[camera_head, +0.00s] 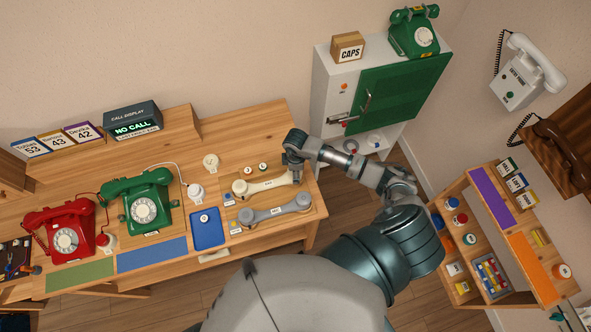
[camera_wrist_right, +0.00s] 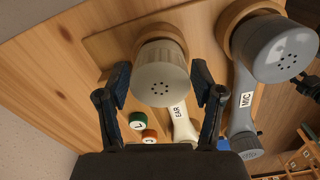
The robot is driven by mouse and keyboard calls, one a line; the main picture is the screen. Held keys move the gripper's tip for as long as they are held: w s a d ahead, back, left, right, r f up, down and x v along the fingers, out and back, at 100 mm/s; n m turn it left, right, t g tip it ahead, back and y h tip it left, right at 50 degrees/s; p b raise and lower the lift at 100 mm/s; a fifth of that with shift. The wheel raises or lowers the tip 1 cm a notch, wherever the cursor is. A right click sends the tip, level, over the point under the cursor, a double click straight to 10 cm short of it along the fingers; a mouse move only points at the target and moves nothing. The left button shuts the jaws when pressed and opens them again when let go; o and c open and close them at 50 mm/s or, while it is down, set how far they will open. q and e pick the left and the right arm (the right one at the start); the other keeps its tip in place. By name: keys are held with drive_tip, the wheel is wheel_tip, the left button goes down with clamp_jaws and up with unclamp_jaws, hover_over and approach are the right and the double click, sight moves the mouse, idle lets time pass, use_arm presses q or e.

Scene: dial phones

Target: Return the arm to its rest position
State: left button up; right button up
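My right arm reaches over the desk from the lower right in the head view. Its gripper (camera_head: 292,165) is at the right end of a cream handset (camera_head: 262,186), which lies on a wooden board. In the right wrist view the gripper (camera_wrist_right: 161,72) is open. Its two fingers stand on either side of the handset's round end (camera_wrist_right: 163,80), labelled EAR, with small gaps visible. A grey handset (camera_head: 274,209) labelled MIC lies beside it, and also shows in the wrist view (camera_wrist_right: 270,48). My left gripper is not in view.
Red (camera_head: 67,232) and green (camera_head: 144,205) dial phones stand on the desk at left. A blue tray (camera_head: 207,229) lies near the handsets. A white cabinet (camera_head: 333,82) with a green door stands behind my arm. A wooden shelf (camera_head: 470,190) holding small items is at right.

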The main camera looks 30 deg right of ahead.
drive_tip(key=shift+o, duration=0.2)
drive_tip(key=shift+w, duration=0.1)
drive_tip(key=n+b, duration=0.1)
drive_tip(key=n, duration=0.2)
drive_tip(key=shift+d+f, duration=0.1)
drive_tip(key=shift+f, duration=0.05)
drive_tip(key=n, duration=0.4)
drive_tip(key=shift+n+b, duration=0.3)
drive_tip(key=shift+b, duration=0.05)
drive_tip(key=n, duration=0.2)
drive_tip(key=shift+n, duration=0.4)
